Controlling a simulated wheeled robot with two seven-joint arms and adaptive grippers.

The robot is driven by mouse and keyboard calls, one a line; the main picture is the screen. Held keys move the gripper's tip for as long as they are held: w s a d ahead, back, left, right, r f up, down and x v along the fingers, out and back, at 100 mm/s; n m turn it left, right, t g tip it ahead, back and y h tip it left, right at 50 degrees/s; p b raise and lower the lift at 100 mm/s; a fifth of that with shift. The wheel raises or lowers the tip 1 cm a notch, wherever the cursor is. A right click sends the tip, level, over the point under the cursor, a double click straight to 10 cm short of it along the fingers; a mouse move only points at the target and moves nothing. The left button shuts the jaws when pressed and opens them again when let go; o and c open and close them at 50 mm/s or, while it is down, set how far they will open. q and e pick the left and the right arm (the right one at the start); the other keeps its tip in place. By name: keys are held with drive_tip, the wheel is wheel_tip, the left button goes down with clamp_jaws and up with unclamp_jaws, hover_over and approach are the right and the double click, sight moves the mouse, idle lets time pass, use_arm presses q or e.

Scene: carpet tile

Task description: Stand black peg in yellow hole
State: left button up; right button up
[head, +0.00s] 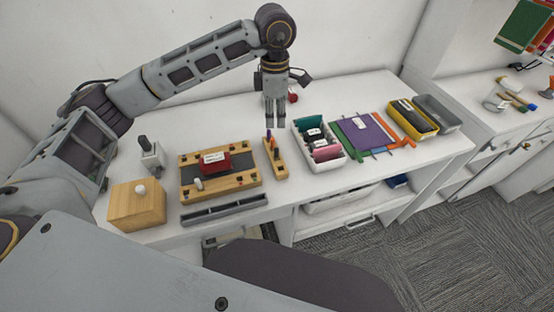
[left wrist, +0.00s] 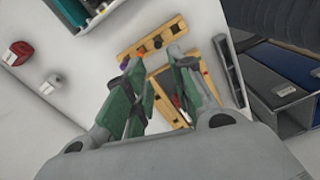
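A narrow wooden peg strip (head: 280,171) lies on the white counter with small pegs in it. In the left wrist view the strip (left wrist: 129,53) carries a dark peg (left wrist: 157,42) that looks black, with purple and orange spots near its ends. No yellow hole can be made out clearly. My left gripper (head: 275,125) points down above and slightly behind the strip. In the left wrist view its green-padded fingers (left wrist: 160,75) are apart with nothing seen between them. My right gripper is not in view.
A wooden frame (head: 188,193) with a red block (head: 216,161) lies left of the strip. A wooden box (head: 137,210) with a white knob stands further left. A white bin (head: 322,163) and a purple folder (head: 364,133) lie to the right. A grey bar (head: 225,209) lies along the front edge.

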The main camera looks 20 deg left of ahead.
sight(276, 149)
use_arm(q)
wheel_tip(276, 149, down, 2)
drive_tip(key=shift+f+b, duration=0.1)
drive_tip(key=shift+b, duration=0.65)
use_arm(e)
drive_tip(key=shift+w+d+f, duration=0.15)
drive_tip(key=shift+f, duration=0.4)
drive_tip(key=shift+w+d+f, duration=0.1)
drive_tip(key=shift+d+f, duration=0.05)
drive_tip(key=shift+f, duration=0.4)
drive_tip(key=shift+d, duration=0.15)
use_arm(q)
wheel_tip(276, 149, down, 7)
drive_tip(key=shift+f+p, duration=0.15)
drive_tip(key=shift+p, duration=0.35)
drive_tip(key=shift+f, duration=0.65)
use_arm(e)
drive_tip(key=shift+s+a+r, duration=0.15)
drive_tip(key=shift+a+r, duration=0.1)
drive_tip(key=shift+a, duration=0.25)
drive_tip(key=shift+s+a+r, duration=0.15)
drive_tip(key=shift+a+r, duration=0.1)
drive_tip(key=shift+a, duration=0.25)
